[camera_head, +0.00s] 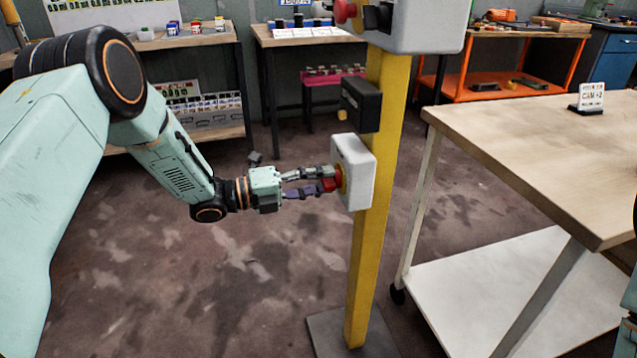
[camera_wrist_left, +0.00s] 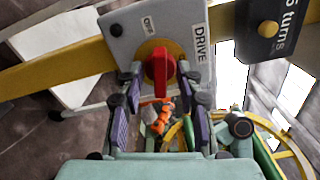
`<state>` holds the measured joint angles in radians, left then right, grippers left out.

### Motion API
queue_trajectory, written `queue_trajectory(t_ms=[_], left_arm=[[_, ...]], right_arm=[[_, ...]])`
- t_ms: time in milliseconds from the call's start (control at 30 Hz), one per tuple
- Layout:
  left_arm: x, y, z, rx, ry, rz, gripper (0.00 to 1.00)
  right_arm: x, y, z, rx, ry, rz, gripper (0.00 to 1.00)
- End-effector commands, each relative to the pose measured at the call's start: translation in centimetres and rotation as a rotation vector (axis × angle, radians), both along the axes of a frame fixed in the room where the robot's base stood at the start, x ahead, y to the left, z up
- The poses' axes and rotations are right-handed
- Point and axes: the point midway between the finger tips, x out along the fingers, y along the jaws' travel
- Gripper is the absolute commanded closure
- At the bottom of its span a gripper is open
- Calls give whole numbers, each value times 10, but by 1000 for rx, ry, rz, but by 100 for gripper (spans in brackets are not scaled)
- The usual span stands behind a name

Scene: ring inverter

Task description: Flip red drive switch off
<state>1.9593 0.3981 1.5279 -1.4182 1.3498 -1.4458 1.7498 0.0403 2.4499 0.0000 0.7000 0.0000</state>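The red drive switch (camera_wrist_left: 160,66) is a rotary knob on a yellow disc on a grey box (camera_wrist_left: 128,30) labelled DRIVE. In the left wrist view its grip stands roughly upright, and a small label that seems to read OFF sits to its upper left. In the head view the switch (camera_head: 331,184) sticks out from the left side of the box (camera_head: 352,172) on a yellow post. My left gripper (camera_head: 324,181) has its fingers on either side of the knob. In the wrist view the gripper (camera_wrist_left: 160,82) shows gaps between fingers and knob. My right gripper is out of view.
The yellow post (camera_head: 366,268) also carries a black box (camera_head: 361,104) and a larger grey box (camera_head: 424,24) above. A wooden-topped table (camera_head: 540,140) stands to the right. The floor left of the post is mostly clear.

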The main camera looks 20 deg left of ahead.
Motion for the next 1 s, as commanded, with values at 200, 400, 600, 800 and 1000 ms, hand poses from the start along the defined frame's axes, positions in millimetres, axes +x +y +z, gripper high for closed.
queue_trajectory(t_ms=[200,400,600,800,1000], left_arm=[[0,0,0,0,0,0,74],[0,0,0,0,0,0,90],[0,0,0,0,0,0,100],[0,1,0,-3,4,0,100],[-1,0,1,-70,105,-1,100]], right_arm=[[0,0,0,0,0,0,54],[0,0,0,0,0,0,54],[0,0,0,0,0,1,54],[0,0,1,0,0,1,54],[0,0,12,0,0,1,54]])
